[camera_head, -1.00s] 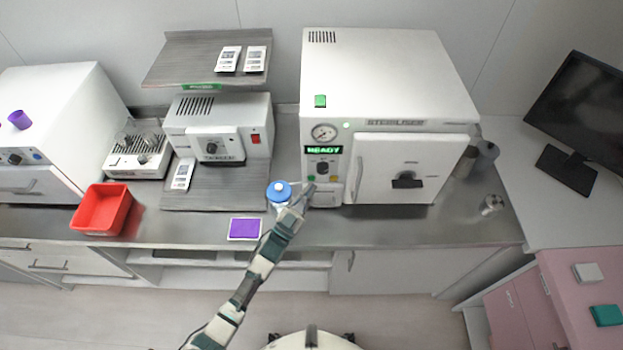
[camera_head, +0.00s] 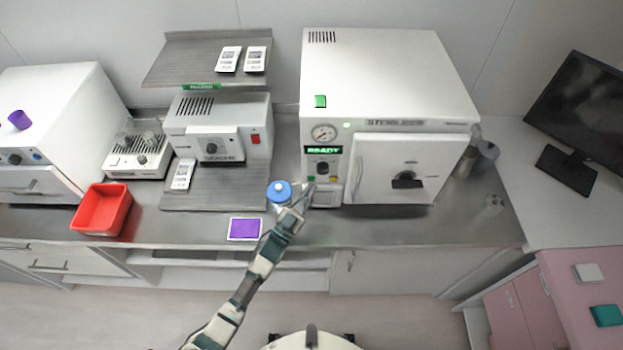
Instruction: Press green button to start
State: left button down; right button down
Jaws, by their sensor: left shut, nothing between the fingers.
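The white steriliser (camera_head: 385,85) stands on the counter with its door closed and its display (camera_head: 322,149) reading READY. A small green button (camera_head: 311,179) sits low on its control panel, left of a yellow-orange one (camera_head: 334,180). My left gripper (camera_head: 308,188) is shut and empty, its tips just below and beside the green button. I cannot tell whether the tips touch the panel. My right gripper is not in view.
A blue-capped container (camera_head: 278,190) stands close to the left of my gripper. A purple pad (camera_head: 245,229) lies near the counter's front edge. A red bin (camera_head: 103,209) is farther left. The counter (camera_head: 400,232) is clear right of my gripper.

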pick_arm(q)
jog(key=shift+w, duration=0.15)
jog(key=shift+w, duration=0.25)
jog(key=shift+w+r+b, duration=0.1)
jog(key=shift+w+b, duration=0.2)
jog(key=shift+w, duration=0.1)
dwell(0.5)
dwell(0.4)
jog(key=shift+s+p, duration=0.45)
jog(key=shift+s, duration=0.4)
jog(key=s+p, duration=0.2)
jog(key=s, duration=0.3)
